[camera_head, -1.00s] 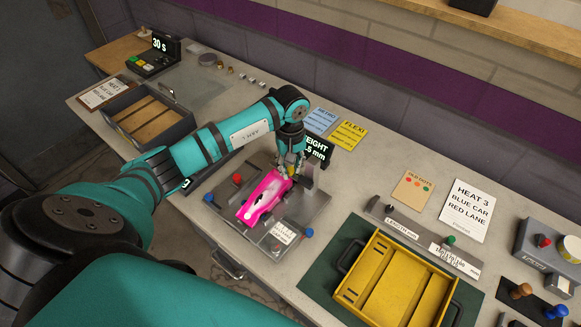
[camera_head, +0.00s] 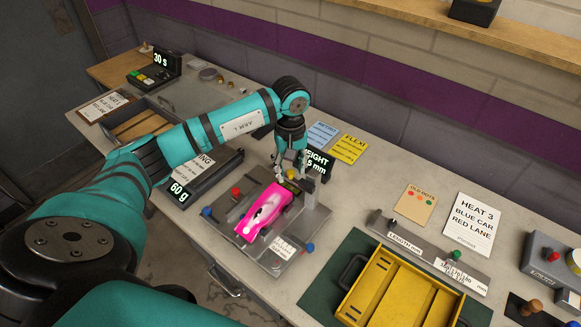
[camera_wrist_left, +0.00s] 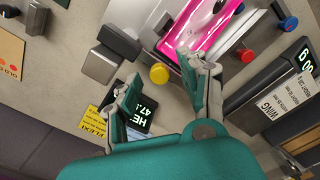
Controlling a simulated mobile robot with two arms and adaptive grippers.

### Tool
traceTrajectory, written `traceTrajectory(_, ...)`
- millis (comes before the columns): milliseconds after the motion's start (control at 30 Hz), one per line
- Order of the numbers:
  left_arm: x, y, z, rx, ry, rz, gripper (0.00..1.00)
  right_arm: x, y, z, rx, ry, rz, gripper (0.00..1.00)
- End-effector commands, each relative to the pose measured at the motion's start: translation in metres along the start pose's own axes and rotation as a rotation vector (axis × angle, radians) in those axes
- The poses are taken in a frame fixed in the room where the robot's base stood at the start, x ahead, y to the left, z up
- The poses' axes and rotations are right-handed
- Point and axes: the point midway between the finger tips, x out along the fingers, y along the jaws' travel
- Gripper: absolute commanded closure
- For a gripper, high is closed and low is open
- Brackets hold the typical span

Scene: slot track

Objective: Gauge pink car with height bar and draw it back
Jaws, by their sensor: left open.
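The pink car (camera_head: 266,212) sits on the grey plate (camera_head: 308,232) of the height gauge. It also shows at the top of the left wrist view (camera_wrist_left: 208,32). A grey post with a block (camera_head: 309,186) stands at the plate's back right, beside the car's far end. A yellow knob (camera_head: 291,174) is by that end; it shows clearly in the left wrist view (camera_wrist_left: 159,73). The height display (camera_head: 316,163) behind is partly covered. My left gripper (camera_head: 286,169) is open and empty, just above the yellow knob, its fingers apart on either side in the left wrist view (camera_wrist_left: 157,72).
Red (camera_head: 236,191) and blue (camera_head: 207,211) knobs edge the plate. A scale showing 60 g (camera_head: 180,193) lies left. A yellow tray (camera_head: 383,300) on a green mat lies right, below the length gauge (camera_head: 405,238). Free table shows around the papers behind.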

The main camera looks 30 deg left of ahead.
Motion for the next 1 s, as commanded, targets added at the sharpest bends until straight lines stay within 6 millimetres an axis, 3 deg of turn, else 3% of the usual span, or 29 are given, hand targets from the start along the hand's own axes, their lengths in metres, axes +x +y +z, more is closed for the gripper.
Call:
traceTrajectory(133,-0.002,0.0,0.0,0.0,0.0,0.0,0.57,0.0,0.004,0.002,-0.002,-0.003,0.004,1.0)
traceTrajectory(267,-0.018,0.001,0.0,0.002,0.003,0.002,0.57,0.0,0.002,0.002,-0.002,-0.002,0.003,1.0)
traceTrajectory(700,-0.104,0.0,0.0,0.0,0.003,0.002,0.57,0.0,0.001,0.001,-0.001,-0.001,0.001,1.0)
traceTrajectory(1000,-0.121,-0.001,0.001,0.0,0.001,0.0,0.57,0.0,0.001,0.001,0.0,-0.001,0.001,1.0)
